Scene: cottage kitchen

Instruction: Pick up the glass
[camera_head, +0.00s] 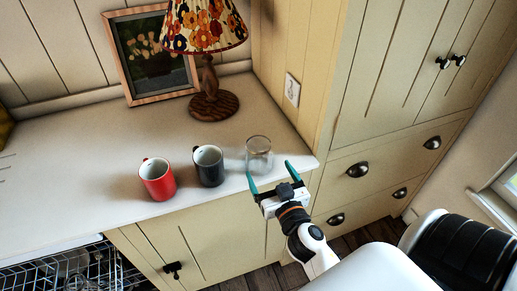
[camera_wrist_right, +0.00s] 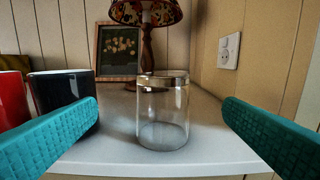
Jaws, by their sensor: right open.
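The clear glass (camera_head: 258,155) stands upright on the white counter, near its front right corner. My right gripper (camera_head: 269,179) is open in front of it, with its teal fingers spread and pointing toward the glass. In the right wrist view the glass (camera_wrist_right: 163,112) stands between the two open fingers (camera_wrist_right: 170,135) and a little beyond them, with no contact visible. Nothing is held in the right gripper. My left gripper is not in view.
A black mug (camera_head: 209,167) stands close left of the glass, and a red mug (camera_head: 157,179) farther left. A lamp (camera_head: 211,96) and framed picture (camera_head: 152,55) stand behind. A tall cupboard (camera_head: 380,90) rises at right. An open dish rack (camera_head: 75,272) shows at lower left.

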